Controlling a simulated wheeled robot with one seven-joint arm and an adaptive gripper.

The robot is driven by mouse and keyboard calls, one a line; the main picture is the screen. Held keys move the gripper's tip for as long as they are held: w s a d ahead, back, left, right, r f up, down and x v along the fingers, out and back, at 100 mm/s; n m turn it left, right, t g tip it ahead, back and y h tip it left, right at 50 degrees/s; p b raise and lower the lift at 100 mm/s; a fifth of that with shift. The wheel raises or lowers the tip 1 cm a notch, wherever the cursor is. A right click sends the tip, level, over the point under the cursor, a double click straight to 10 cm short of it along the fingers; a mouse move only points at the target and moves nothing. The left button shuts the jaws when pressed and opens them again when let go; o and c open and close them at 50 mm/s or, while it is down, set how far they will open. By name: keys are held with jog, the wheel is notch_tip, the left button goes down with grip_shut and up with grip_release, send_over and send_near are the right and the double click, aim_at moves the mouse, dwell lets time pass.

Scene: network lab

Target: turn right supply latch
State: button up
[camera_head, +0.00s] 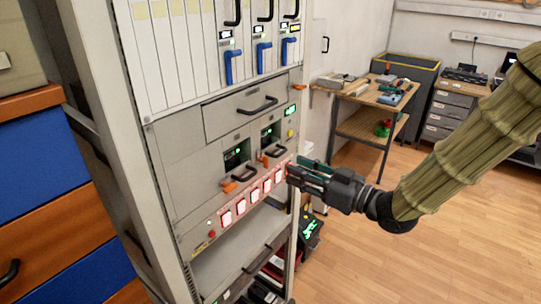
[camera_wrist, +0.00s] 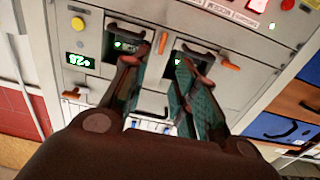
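The right supply (camera_head: 270,133) is a dark recessed unit with a green light and black handle in the grey rack. Its small orange latch (camera_head: 263,160) sits at its lower left. The wrist view is turned over, so this supply (camera_wrist: 125,42) appears on the left and its latch (camera_wrist: 163,42) stands roughly upright beside it. My gripper (camera_head: 293,170) is in front of the rack, right of the latch in the head view. In the wrist view my gripper (camera_wrist: 158,64) has its fingers apart, with the latch beyond the gap. I cannot tell any contact; the gap looks empty.
The left supply (camera_head: 237,156) has its own orange latch (camera_head: 228,187). A closed drawer (camera_head: 240,112) is above, and lit red-white buttons (camera_head: 254,196) run below. A workbench (camera_head: 365,95) stands behind at right. The wooden floor (camera_head: 450,245) is clear at lower right.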

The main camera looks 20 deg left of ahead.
aim_at(268, 159)
jog(key=p+x, duration=0.2)
jog(key=x, duration=0.7)
jog(key=shift+p, duration=0.35)
grip_shut()
